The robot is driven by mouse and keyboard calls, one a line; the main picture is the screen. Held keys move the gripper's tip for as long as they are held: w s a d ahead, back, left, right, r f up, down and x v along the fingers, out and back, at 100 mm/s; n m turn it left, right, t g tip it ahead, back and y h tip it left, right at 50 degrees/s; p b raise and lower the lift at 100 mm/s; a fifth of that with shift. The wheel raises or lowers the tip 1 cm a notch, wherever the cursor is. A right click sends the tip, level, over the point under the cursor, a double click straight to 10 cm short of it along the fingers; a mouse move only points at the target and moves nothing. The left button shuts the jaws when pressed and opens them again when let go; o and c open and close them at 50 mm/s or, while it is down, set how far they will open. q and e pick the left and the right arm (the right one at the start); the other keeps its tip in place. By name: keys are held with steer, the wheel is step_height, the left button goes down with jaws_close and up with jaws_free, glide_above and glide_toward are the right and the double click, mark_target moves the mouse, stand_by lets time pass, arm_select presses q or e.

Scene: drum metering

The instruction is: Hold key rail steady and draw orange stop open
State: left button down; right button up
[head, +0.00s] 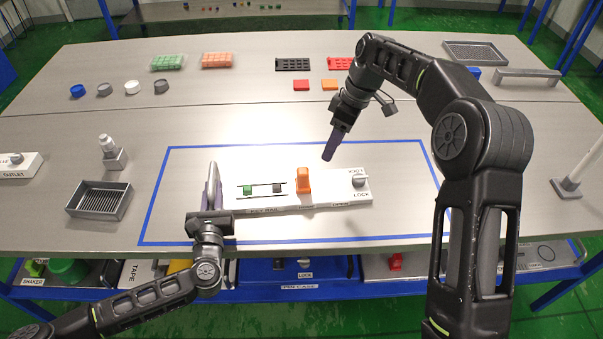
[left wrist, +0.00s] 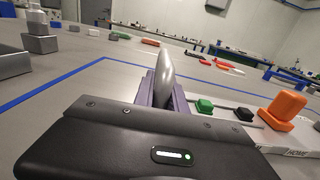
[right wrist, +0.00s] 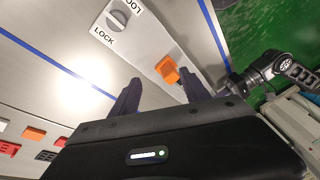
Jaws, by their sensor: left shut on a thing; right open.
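The white key rail (head: 330,197) lies inside the blue-taped area, with a green block (head: 247,190), a dark block (head: 278,188), the orange stop (head: 303,181) and a grey lock knob (head: 359,180) on it. My left gripper (head: 211,172) is at the rail's left end, shut on a grey upright piece (left wrist: 165,75) between its purple fingers. Its join to the rail is hidden. My right gripper (head: 331,150) is open and empty, above and behind the rail, right of the stop. In the right wrist view the orange stop (right wrist: 168,70) shows beyond the fingers, apart from them.
A grey slotted tray (head: 99,200) and a small white-topped stand (head: 112,152) are on the left. Red and orange blocks (head: 316,85) and black and red trays are behind. A post on a base (head: 567,187) stands at the right. The taped area around the rail is clear.

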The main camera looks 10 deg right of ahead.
mark_target(305, 170)
steer(key=a+n, duration=0.1)
steer(key=n, duration=0.1)
steer(key=a+n, duration=0.1)
steer(key=n, duration=0.1)
steer(key=a+n+y, duration=0.1)
steer(key=n, duration=0.1)
steer(key=shift+w+r, duration=0.15)
steer(key=shift+r, duration=0.25)
steer(key=x, duration=1.2)
steer(key=shift+w, duration=0.2)
jaws_close()
stand_by(0.8)
